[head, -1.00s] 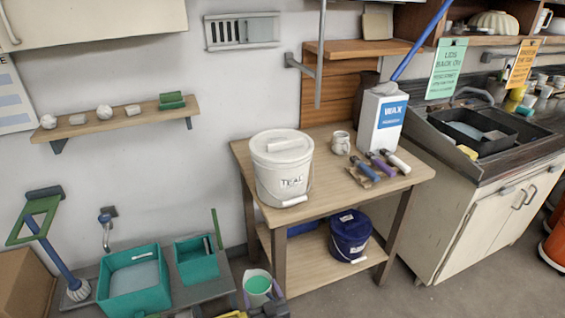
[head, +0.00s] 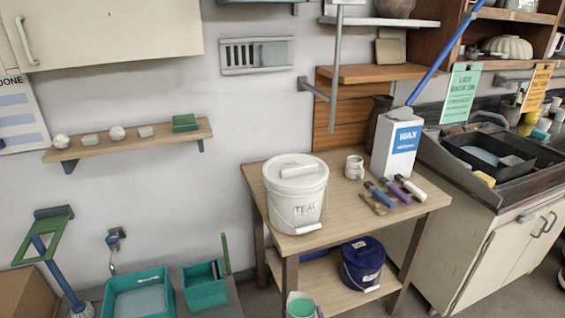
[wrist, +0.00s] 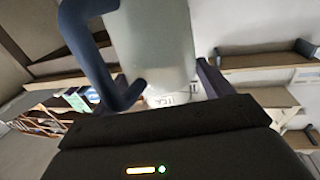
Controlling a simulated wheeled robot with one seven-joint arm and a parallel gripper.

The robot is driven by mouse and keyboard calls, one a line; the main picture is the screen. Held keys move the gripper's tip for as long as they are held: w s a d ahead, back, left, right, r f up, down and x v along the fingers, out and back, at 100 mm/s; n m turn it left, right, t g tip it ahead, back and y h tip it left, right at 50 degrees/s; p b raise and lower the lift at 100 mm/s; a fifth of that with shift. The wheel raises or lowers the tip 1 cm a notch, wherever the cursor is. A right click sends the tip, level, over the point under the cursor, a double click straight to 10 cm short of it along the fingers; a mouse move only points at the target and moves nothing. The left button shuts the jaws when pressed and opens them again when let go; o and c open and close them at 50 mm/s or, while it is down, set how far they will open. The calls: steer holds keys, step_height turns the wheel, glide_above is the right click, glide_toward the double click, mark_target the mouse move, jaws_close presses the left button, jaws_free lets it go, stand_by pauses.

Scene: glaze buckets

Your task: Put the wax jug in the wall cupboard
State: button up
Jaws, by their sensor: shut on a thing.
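My gripper (wrist: 158,88) shows only in the wrist view. It is shut on a pale jug (wrist: 155,40) with a thick dark blue handle (wrist: 88,50); no label shows on the part in view, and its top is out of frame. The cream wall cupboard (head: 110,35) is at the upper left of the head view, and its door with a metal handle looks shut. A white container labelled WAX (head: 396,145) stands upright on the wooden table (head: 345,210), apart from my gripper.
A lidded white bucket (head: 297,195), a small mug (head: 354,167) and several tools share the table. A dark blue bucket (head: 362,265) is on its lower shelf. A narrow wall shelf (head: 130,142) with small objects hangs below the cupboard. Teal tubs (head: 138,300) stand at lower left.

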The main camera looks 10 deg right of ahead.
stand_by(0.3)
